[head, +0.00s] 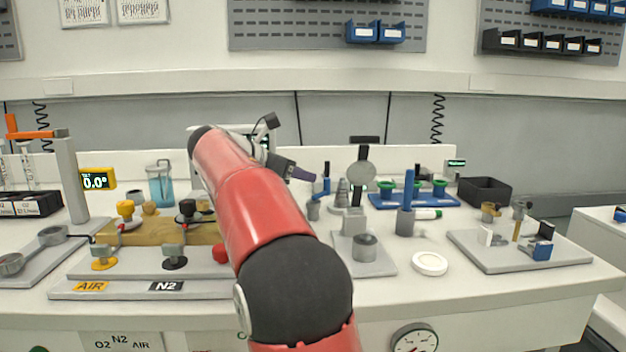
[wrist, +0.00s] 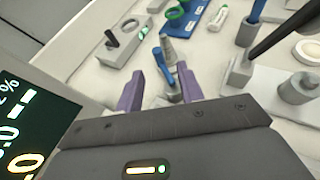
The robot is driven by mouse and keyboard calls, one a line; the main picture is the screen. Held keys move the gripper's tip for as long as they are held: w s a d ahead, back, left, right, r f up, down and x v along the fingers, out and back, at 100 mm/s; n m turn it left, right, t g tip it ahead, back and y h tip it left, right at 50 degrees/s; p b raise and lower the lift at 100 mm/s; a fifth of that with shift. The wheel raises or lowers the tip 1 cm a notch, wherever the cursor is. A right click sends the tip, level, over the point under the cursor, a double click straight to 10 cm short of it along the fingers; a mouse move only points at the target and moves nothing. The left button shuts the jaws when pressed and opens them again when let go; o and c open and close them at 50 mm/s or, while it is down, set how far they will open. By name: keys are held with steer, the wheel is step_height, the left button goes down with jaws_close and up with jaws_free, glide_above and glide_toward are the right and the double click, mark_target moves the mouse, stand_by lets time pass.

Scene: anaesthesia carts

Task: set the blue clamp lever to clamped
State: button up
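A blue lever (head: 326,184), which I take for the clamp lever, stands upright on a small grey holder (head: 313,210) near the middle of the bench. It also shows in the wrist view (wrist: 162,66), leaning, with its lower end at a grey round part (wrist: 174,87). My gripper (head: 303,174) is left of and close to the lever in the head view. In the wrist view its two purple fingers (wrist: 160,72) are apart, and the lever appears between them. I cannot tell whether they touch it. The gripper's far side is hidden in the head view.
A stepped grey cone (head: 342,193) stands right behind the lever. A grey stand with a round disc (head: 361,172), a blue-handled grey post (head: 406,215) and a blue tray (head: 440,199) are to the right. A lit screen (wrist: 30,135) is close at left in the wrist view.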

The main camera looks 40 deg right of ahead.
steer(key=shift+w+d+f, duration=0.25)
steer(key=shift+w, duration=0.05)
steer(key=x, duration=0.7)
steer(key=shift+s+d+f, duration=0.1)
steer(key=shift+d+f, duration=0.05)
steer(key=shift+d, duration=0.15)
steer(key=shift+c, duration=0.5)
jaws_close()
